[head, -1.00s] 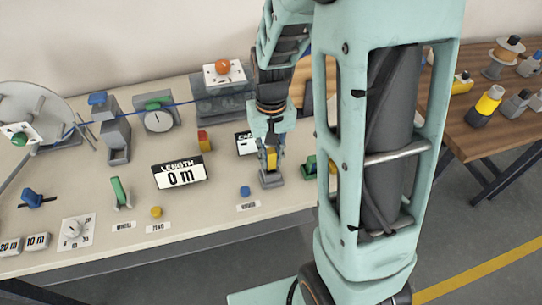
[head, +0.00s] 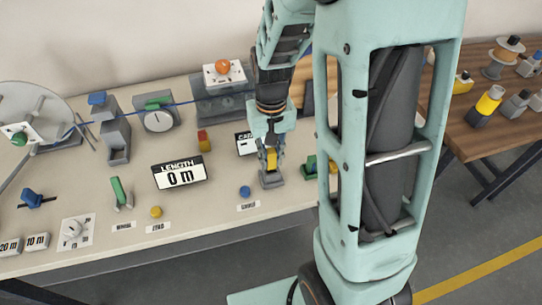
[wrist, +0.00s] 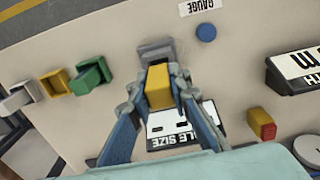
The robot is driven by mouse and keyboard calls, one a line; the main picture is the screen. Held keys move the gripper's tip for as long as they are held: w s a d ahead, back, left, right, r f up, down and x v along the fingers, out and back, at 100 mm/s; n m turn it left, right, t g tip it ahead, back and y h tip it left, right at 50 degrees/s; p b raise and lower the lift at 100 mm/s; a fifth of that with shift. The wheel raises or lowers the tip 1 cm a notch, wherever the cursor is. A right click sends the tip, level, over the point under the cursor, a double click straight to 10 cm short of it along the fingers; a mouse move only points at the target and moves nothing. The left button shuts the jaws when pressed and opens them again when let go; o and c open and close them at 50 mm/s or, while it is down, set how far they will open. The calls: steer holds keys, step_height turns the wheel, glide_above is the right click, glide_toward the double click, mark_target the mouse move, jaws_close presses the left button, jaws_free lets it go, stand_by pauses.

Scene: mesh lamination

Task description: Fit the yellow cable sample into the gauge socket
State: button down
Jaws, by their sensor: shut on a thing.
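The yellow cable sample (head: 271,160) is a short yellow block held upright between my gripper's fingers. In the wrist view the yellow sample (wrist: 159,87) shows between the two fingers. My gripper (head: 271,152) is shut on it, directly over the grey gauge socket (head: 271,180). The socket (wrist: 156,52) also shows just past the sample in the wrist view. The sample's lower end is at the socket, but I cannot tell how deep it sits.
A blue button (head: 244,192) by the GAUGE label (head: 248,206) stands left of the socket. The CABLE SIZE display (wrist: 168,128) is behind my fingers. A red-and-yellow block (head: 204,141) and LENGTH display (head: 180,172) stand left. A green holder (head: 310,165) stands right.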

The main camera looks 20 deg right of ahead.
mark_target(272, 150)
steer(key=shift+f+b, duration=0.9)
steer(key=shift+f, duration=0.25)
steer(key=c, duration=1.7)
jaws_free()
steer(key=shift+r, duration=0.15)
step_height(272, 150, up, 12)
steer(key=shift+f, duration=0.1)
steer(key=shift+d, duration=0.1)
